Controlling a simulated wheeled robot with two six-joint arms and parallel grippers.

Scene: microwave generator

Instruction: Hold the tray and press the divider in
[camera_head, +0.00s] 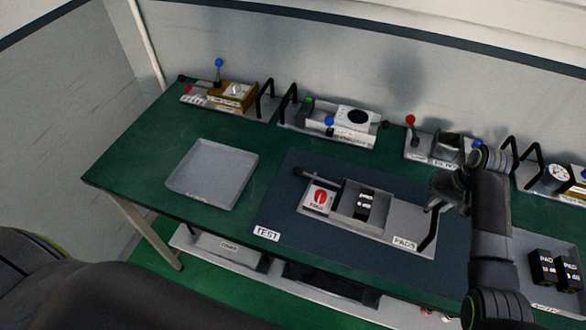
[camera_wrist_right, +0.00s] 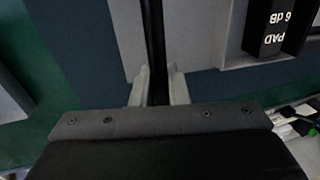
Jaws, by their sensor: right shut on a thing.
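The long light-grey tray (camera_head: 395,239), labelled PADS, lies on the dark blue TEST mat. It has a black upright handle (camera_head: 430,236) at its right end. My right gripper (camera_wrist_right: 157,88) is shut on this handle, with one pale finger on each side of the black bar. Inside the tray's recess is a black pad block (camera_head: 366,204); a block marked PAD 6 dB (camera_wrist_right: 268,28) shows in the right wrist view. A white unit with a red dial (camera_head: 319,200) and a black lever is at the tray's left end. I cannot tell which part is the divider. My left gripper is not in view.
An empty grey square tray (camera_head: 213,174) is left of the mat (camera_head: 281,205). Several devices with knobs and black handles line the back of the green table. Two more black pads (camera_head: 553,269) stand at the right. Bare green table is at the left.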

